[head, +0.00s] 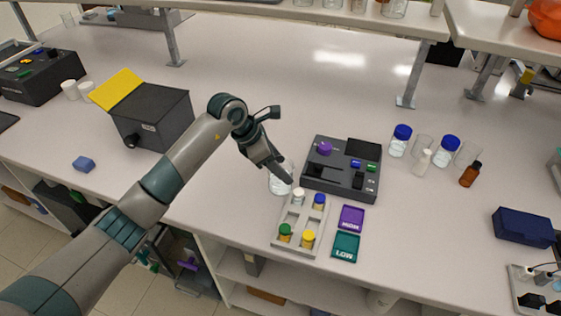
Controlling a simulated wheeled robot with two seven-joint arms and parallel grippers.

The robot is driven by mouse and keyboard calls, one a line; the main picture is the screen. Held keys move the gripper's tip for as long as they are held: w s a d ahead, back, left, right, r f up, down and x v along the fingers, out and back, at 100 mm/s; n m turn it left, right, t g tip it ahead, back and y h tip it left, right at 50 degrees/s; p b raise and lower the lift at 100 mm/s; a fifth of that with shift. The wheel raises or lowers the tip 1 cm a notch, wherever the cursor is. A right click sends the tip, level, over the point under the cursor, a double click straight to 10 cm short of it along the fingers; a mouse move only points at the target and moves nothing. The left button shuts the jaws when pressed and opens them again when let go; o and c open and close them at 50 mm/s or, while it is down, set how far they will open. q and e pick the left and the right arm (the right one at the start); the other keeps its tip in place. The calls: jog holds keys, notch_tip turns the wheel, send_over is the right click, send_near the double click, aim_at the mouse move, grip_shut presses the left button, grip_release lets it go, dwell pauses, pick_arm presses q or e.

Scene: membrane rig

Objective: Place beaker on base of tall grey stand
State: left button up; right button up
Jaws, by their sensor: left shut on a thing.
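A clear glass beaker (280,185) is just left of the dark control box, behind the grey vial rack. My left gripper (277,169) comes down from the upper left and is shut on the beaker near its rim. The fingers hide part of the rim, and I cannot tell whether the beaker touches the bench. I cannot pick out a tall grey stand with a base in this view. My right gripper is not in view.
The dark control box (341,182) stands close to the beaker's right. The grey rack (291,236) holds several capped vials; purple (351,217) and teal (345,247) trays lie beside it. Blue-capped jars (400,141) stand farther right. The bench behind is mostly clear.

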pick_arm(q)
jog(key=shift+f, duration=0.1)
jog(key=o, duration=1.2)
jog(key=shift+o, duration=0.2)
jog(key=shift+a+r, duration=0.15)
jog(key=shift+r, duration=0.1)
jog(key=b+v, duration=0.5)
jog(key=v, duration=0.6)
jog(key=shift+r, duration=0.3)
jog(key=shift+s, duration=0.1)
jog(key=shift+c, duration=0.4)
